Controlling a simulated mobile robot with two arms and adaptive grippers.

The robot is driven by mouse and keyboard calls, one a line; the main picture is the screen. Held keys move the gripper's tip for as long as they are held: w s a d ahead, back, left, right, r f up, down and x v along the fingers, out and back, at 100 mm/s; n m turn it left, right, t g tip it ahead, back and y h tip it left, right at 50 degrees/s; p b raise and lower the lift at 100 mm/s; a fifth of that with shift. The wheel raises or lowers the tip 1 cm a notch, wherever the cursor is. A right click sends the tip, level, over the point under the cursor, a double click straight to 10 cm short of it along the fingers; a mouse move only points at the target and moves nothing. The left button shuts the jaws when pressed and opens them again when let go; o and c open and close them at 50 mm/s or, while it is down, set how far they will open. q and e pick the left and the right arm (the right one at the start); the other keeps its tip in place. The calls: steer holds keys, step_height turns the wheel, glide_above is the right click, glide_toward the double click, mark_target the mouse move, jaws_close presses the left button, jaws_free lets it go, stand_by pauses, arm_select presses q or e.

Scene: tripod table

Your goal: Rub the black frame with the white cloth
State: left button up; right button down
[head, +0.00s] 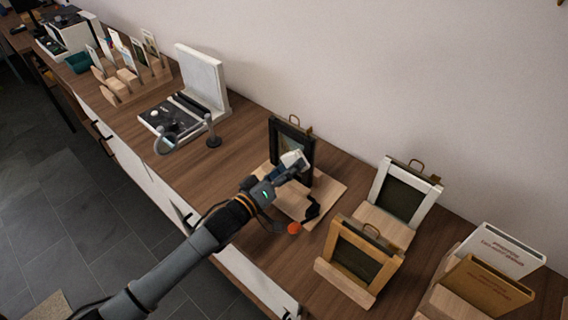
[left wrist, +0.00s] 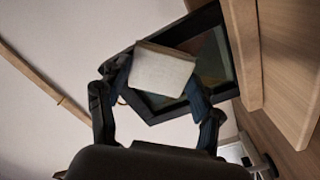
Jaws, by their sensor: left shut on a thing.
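The black frame (head: 278,130) stands upright on a light wooden base (head: 327,189) in the middle of the counter. My left gripper (head: 283,170) is in front of the frame and shut on the white cloth (head: 294,159), which looks like a small folded block. In the left wrist view the cloth (left wrist: 162,69) sits between the fingers (left wrist: 158,92) and covers part of the black frame (left wrist: 233,80). The cloth is at or very near the frame's face; I cannot tell whether it touches. My right gripper is not in view.
A white frame (head: 411,173) and a tan wooden frame (head: 338,244) stand to the right on wooden bases. An orange round thing (head: 294,228) lies near the front edge. A round mirror on a stand (head: 166,143) and a white upright panel (head: 203,78) are to the left.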

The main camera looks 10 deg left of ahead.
mark_target(281, 158)
arm_select(q)
steer(key=shift+w+a, duration=0.5)
steer(key=shift+a, duration=0.3)
steer(key=shift+w+a, duration=0.5)
steer(key=shift+a, duration=0.25)
steer(key=shift+w+a+b, duration=0.15)
steer(key=shift+w+a, duration=0.35)
steer(key=shift+a, duration=0.25)
steer(key=shift+w+a+b, duration=0.15)
steer(key=shift+w+a, duration=0.35)
steer(key=shift+a, duration=0.2)
steer(key=shift+p+v, duration=0.65)
steer(key=shift+v, duration=0.1)
steer(key=shift+p+v, duration=0.9)
steer(key=shift+v, duration=1.3)
steer(key=shift+p+v, duration=0.7)
steer(key=shift+v, duration=0.8)
